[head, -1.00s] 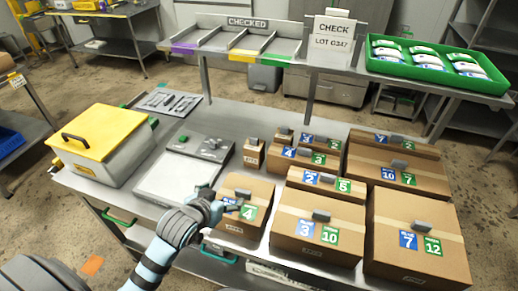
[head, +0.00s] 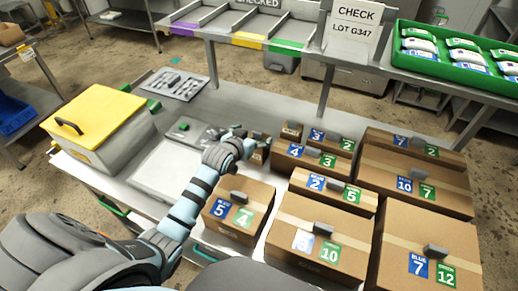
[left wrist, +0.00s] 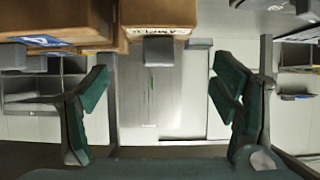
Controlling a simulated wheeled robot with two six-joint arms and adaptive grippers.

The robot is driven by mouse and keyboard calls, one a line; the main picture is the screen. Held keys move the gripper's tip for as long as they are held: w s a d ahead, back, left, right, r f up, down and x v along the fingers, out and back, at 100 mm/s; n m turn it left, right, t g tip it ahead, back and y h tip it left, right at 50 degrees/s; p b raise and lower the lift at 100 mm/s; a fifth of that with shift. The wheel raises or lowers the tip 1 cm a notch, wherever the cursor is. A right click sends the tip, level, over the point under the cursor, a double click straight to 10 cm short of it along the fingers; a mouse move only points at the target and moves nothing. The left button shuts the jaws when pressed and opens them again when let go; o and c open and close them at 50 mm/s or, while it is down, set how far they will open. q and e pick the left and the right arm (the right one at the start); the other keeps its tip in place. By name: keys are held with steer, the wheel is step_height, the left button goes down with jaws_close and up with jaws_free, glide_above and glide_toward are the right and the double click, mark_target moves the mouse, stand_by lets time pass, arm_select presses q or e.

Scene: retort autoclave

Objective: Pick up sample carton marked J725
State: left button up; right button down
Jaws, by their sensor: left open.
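A small brown carton (head: 261,157) stands at the left end of the carton group, partly hidden behind my left gripper (head: 252,143). In the left wrist view a small carton (left wrist: 158,14) sits at the top centre, with a grey block (left wrist: 158,50) on it. Its printed label is cut by the block and I cannot read it. My left gripper (left wrist: 160,90) is open, its green-padded fingers apart on either side of the block, with nothing between them. Another small carton (head: 291,131) stands behind. My right gripper is not in view.
Larger cartons with blue and green number labels stand close on the right, including one marked 5 and 4 (head: 238,205). A yellow-lidded box (head: 95,120) stands left on the steel table. A shelf with a green tray (head: 455,58) overhangs the back.

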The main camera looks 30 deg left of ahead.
mark_target(257, 134)
arm_select(q)
steer(key=x, duration=0.5)
steer(key=shift+w+d+f+b, duration=0.1)
steer(key=shift+f+b, duration=0.1)
steer(key=shift+b, duration=0.15)
steer(key=shift+s+r, duration=0.3)
steer(key=shift+s, duration=0.1)
steer(key=c, duration=0.6)
steer(key=shift+w, duration=0.1)
jaws_close()
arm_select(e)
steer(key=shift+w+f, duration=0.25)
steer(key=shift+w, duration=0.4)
